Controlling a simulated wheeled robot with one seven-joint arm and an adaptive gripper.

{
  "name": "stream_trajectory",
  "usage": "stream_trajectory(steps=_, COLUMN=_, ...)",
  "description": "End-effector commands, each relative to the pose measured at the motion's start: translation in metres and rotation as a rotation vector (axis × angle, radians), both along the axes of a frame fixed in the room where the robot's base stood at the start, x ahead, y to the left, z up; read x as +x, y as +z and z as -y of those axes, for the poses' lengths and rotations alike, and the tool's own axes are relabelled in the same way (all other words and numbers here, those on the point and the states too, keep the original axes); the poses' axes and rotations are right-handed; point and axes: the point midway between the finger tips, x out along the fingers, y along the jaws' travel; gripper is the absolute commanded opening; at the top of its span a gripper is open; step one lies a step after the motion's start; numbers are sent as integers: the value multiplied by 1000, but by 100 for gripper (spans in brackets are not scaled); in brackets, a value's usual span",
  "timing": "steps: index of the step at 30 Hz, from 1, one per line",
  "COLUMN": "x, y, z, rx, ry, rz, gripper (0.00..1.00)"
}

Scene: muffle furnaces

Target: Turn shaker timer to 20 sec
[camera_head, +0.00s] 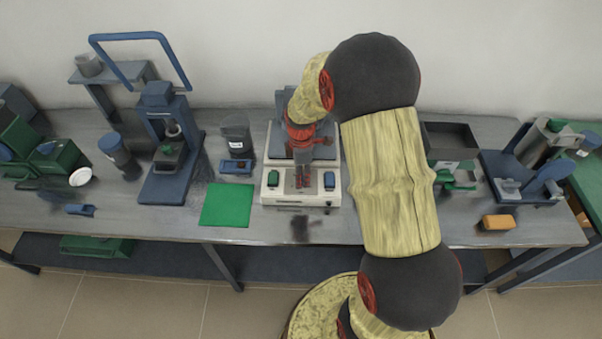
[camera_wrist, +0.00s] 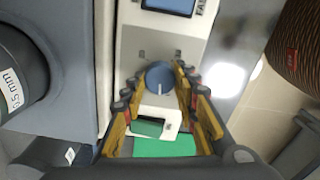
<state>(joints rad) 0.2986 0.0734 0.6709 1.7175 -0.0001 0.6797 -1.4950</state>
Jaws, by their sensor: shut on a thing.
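The shaker (camera_head: 322,198) is a pale box on the bench with a green switch (camera_head: 273,178) at the left of its front panel and a blue one (camera_head: 329,179) at the right. Its round blue timer knob (camera_wrist: 159,75) shows in the wrist view on the pale panel. A white pointer line on the knob points down in that view, toward the green switch. My gripper (camera_head: 304,181) reaches down over the panel's middle and hides the knob in the head view. In the wrist view my gripper (camera_wrist: 160,82) has its fingertips shut on the knob's two sides.
A sieve marked 0.5 mm (camera_wrist: 18,80) stands on the shaker. A green mat (camera_head: 228,205) lies left of the shaker, with a dark container (camera_head: 237,137) behind it. A blue press (camera_head: 160,185) stands further left. An orange block (camera_head: 497,222) lies at the right.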

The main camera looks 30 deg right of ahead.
Motion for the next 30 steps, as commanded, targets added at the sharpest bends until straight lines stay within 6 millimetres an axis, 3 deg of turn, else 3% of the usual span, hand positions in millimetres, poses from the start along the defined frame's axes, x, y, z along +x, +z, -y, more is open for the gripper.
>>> stream_trajectory(steps=30, x=1, y=1, z=1, rx=0, ry=-964, rz=0, gripper=4)
